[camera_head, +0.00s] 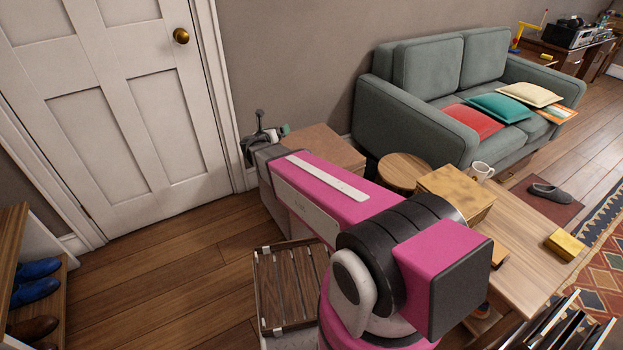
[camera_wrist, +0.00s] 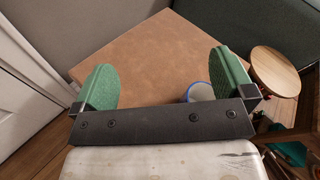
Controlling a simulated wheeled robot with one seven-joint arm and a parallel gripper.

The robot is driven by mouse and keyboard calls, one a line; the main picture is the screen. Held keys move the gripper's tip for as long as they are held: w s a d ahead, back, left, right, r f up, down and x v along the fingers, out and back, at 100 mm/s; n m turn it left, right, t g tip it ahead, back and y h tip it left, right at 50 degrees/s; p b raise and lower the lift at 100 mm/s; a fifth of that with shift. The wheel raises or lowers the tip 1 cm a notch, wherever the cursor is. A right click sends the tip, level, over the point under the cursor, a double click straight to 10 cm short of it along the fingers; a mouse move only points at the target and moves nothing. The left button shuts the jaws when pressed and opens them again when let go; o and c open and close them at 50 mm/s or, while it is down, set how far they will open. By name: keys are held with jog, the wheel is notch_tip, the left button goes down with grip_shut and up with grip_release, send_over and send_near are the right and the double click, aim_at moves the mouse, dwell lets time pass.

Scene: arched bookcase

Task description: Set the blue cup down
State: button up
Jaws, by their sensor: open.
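My gripper (camera_wrist: 164,80) is open, its two green pads wide apart above a brown table top (camera_wrist: 150,50). A round cup with a blue rim and pale inside (camera_wrist: 201,91) shows between the pads, close to the right pad, and the dark gripper bar hides its lower part. I cannot tell whether it touches the right pad or stands on the table top. In the head view my gripper (camera_head: 268,135) is at the far end of my arm, beside the brown table top (camera_head: 322,146); I cannot make out the cup there.
A round wooden stool (camera_head: 405,170) stands right of the brown table, near the grey-green sofa (camera_head: 420,115). A white door (camera_head: 115,100) is at left. A slatted rack (camera_head: 288,285) stands in front.

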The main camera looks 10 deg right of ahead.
jog(key=s+a+n+g+y, duration=0.1)
jog(key=s+n+y, duration=0.2)
jog(key=n+y, duration=0.7)
jog(key=s+a+n+g+y, duration=0.1)
jog(key=s+a+n+y, duration=0.15)
jog(key=n, duration=1.35)
jog(key=s+d+f+n+g+h, duration=0.1)
jog(key=s+d+n+g, duration=0.4)
jog(key=s, duration=0.5)
jog(key=s+d+f+n+g+h, duration=0.2)
jog(key=s+d+f+n+g, duration=0.2)
jog(key=s, duration=0.6)
jog(key=d+n+g, duration=0.2)
jog(key=d+n, duration=0.1)
jog(key=d, duration=0.1)
jog(key=shift+d+f+n, duration=0.35)
jog(key=shift+n, duration=0.05)
jog(key=shift+h, duration=0.25)
